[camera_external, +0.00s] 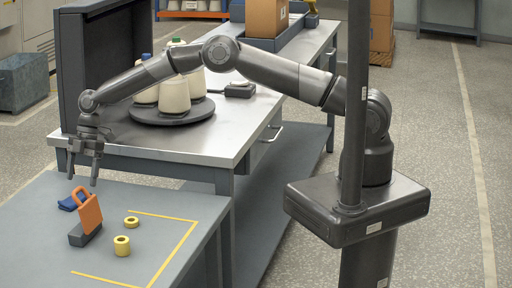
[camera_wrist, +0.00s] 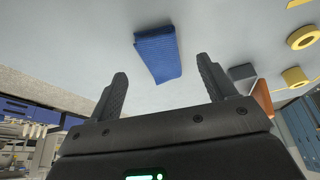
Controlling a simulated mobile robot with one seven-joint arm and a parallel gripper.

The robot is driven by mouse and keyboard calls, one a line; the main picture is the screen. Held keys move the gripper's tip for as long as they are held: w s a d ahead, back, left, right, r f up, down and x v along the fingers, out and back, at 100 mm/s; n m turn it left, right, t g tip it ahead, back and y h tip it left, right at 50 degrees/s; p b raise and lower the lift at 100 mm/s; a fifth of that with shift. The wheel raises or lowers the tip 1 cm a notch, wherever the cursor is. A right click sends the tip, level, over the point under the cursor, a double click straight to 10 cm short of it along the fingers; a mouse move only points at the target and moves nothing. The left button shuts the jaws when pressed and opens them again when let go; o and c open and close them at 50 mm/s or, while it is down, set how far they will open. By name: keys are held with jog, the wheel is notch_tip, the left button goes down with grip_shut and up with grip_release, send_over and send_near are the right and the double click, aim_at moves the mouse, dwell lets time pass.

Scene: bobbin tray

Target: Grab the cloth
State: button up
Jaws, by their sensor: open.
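The blue cloth (camera_external: 70,203) lies on the grey table near its back left, just behind an orange-handled tool. In the wrist view the cloth (camera_wrist: 159,53) lies flat and folded, beyond my fingertips and roughly centred between them. My gripper (camera_external: 82,178) is above the table near the cloth, with its fingers pointing down. In the wrist view my gripper (camera_wrist: 162,72) is open, with nothing between its fingers. The cloth is apart from both fingers.
An orange handle (camera_external: 90,213) on a dark block (camera_external: 85,234) stands close to the cloth. Two yellow rings (camera_external: 122,245) (camera_external: 132,222) sit to the right, beside yellow tape (camera_external: 178,248). A steel bench (camera_external: 190,145) with bottles on a round dark tray (camera_external: 172,112) stands behind.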

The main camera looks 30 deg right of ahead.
aim_at(70, 200)
jog(key=x, duration=0.5)
jog(key=shift+a+r, duration=0.1)
jog(key=shift+a, duration=0.05)
jog(key=c, duration=1.1)
